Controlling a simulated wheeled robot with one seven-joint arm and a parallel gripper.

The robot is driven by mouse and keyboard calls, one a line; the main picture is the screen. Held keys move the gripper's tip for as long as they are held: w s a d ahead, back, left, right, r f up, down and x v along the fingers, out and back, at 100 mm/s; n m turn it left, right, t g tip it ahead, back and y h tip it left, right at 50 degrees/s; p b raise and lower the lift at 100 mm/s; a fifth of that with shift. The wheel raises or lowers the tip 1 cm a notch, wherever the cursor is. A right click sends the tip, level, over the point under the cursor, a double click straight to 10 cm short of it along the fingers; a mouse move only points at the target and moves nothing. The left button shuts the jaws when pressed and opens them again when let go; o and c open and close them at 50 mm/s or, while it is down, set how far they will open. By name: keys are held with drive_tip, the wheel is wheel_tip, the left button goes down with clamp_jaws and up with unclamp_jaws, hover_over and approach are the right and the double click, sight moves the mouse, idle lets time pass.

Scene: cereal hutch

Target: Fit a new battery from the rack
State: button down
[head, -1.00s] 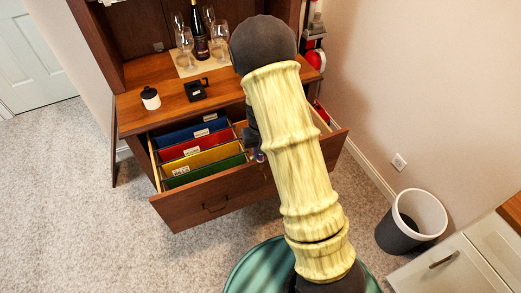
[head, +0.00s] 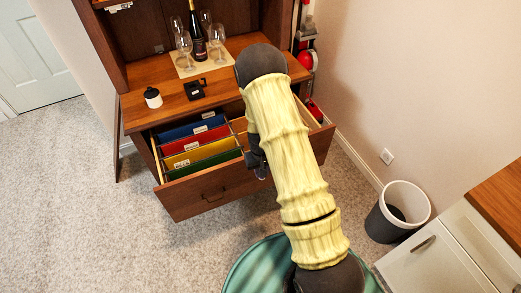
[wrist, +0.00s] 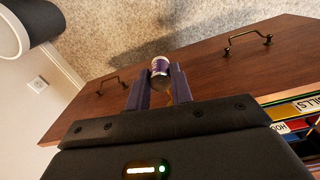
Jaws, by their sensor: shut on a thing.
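My gripper (wrist: 158,88) is shut on a small cylinder (wrist: 160,66) with a white and purple end, which looks like a battery. The wrist view shows it in front of the wooden drawer front. In the head view, my gripper (head: 259,169) is mostly hidden by my arm, near the drawer's front edge. A small black device (head: 195,89) sits on the hutch counter; I cannot tell whether it takes a battery. No battery rack can be made out.
The open drawer (head: 212,197) holds blue, red, yellow and green folders. A white jar with a black lid (head: 152,97), wine glasses (head: 184,45) and a bottle (head: 196,35) stand on the counter. A waste bin (head: 398,212) and white cabinet (head: 440,262) are at right.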

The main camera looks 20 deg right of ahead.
drive_tip(key=s+f+p, duration=0.4)
drive_tip(key=s+f, duration=0.2)
drive_tip(key=f, duration=0.3)
drive_tip(key=shift+s+a, duration=0.15)
drive_tip(key=shift+a, duration=0.2)
drive_tip(key=shift+a+f, duration=0.1)
